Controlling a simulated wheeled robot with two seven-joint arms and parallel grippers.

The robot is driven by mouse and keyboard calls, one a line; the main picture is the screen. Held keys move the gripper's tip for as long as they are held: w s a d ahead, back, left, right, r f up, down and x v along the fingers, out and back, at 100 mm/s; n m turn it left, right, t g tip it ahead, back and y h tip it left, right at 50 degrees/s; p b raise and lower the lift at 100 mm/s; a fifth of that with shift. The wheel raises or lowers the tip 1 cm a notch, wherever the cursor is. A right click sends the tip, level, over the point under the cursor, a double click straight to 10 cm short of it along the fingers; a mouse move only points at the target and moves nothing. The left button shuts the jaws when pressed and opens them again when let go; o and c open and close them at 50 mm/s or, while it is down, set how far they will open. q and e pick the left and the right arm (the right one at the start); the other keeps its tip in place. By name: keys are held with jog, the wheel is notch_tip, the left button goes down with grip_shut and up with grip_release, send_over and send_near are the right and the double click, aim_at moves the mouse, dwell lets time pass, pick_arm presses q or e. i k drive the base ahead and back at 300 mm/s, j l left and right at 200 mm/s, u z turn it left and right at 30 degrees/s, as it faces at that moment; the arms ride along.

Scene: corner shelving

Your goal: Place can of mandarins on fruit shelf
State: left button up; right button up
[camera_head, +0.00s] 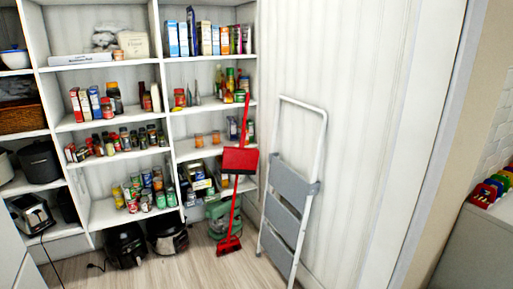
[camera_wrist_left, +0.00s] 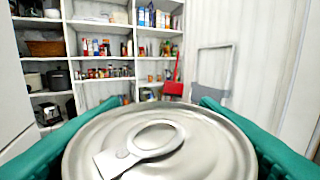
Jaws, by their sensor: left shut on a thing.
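A can (camera_wrist_left: 160,155) with a silver ring-pull lid fills the lower middle of the left wrist view. Its side and label are hidden. My left gripper (camera_wrist_left: 162,103) has green fingers on both sides of the can and is shut on it. The can and both grippers are out of the head view. White corner shelving (camera_head: 160,60) stands ahead, away from the can. One shelf (camera_head: 190,154) carries a few orange jars (camera_head: 206,140). A lower shelf (camera_head: 100,216) carries several cans (camera_head: 145,190). No label shows which shelf is for fruit.
A red broom and dustpan (camera_head: 240,160) lean in front of the right shelves. A grey-white folding ladder (camera_head: 290,195) leans on the wall to the right. Dark appliances (camera_head: 125,245) stand on the floor under the shelves. The wooden floor (camera_head: 190,272) in front is clear.

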aim_at(233, 145)
jog(key=i+j+z, duration=0.45)
jog(key=i, duration=0.15)
jog(key=i+j+z, duration=0.95)
jog(key=j, duration=0.45)
jog(key=i+j, duration=0.2)
jog(key=j, duration=0.2)
jog(key=i+j, duration=0.25)
jog(key=j, duration=0.15)
jog(key=i+j, duration=0.2)
jog(key=j, duration=0.2)
jog(key=i+j, duration=0.2)
jog(key=j, duration=0.2)
jog(key=i+j, duration=0.2)
jog(key=j, duration=0.2)
jog(key=i+j, duration=0.2)
jog(key=i+l+z, duration=0.05)
jog(key=i, duration=0.05)
